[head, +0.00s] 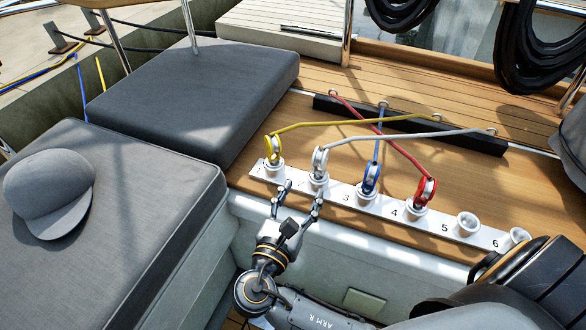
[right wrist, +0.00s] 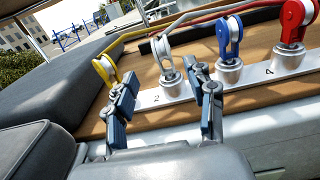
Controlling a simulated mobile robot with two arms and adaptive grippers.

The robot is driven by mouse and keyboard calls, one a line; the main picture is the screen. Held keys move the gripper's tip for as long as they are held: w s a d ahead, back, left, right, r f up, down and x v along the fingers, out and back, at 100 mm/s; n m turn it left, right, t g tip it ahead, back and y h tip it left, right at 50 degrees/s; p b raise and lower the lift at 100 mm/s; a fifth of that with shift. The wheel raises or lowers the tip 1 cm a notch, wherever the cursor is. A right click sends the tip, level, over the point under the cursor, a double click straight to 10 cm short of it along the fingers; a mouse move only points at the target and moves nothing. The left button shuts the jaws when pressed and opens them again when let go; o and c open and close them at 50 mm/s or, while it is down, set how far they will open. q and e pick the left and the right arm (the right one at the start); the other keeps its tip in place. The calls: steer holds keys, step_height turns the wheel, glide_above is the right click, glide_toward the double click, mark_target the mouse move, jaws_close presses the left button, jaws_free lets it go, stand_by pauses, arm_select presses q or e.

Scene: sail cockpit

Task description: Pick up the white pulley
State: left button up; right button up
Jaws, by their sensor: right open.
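The white pulley (head: 319,160) stands upright in the metal socket marked 2 on the numbered white strip (head: 337,196), with a white rope running from it to the right. My right gripper (head: 299,188) is open and empty just in front of it, its fingers pointing toward the strip. In the right wrist view the white pulley (right wrist: 163,55) shows beyond and between the open fingers of my right gripper (right wrist: 166,92), apart from them. My left gripper is not in view.
Close beside are the yellow pulley (head: 273,149) at left, the blue pulley (head: 371,177) at right and the red pulley (head: 425,191) farther right. Sockets 5 (head: 467,224) and 6 are empty. Ropes cross above the wooden deck. A grey cap (head: 48,192) lies on the cushion.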

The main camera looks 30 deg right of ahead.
mark_target(319, 157)
steer(key=x, duration=0.8)
steer(key=shift+s+d+r+b, duration=0.1)
steer(key=shift+d+r+b, duration=0.05)
steer(key=shift+b, duration=0.25)
steer(key=b+x, duration=0.1)
steer(key=x, duration=0.4)
steer(key=shift+w+d, duration=0.15)
steer(key=shift+w, duration=0.15)
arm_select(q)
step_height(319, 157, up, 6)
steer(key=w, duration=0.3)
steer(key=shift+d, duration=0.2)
arm_select(e)
jaws_close()
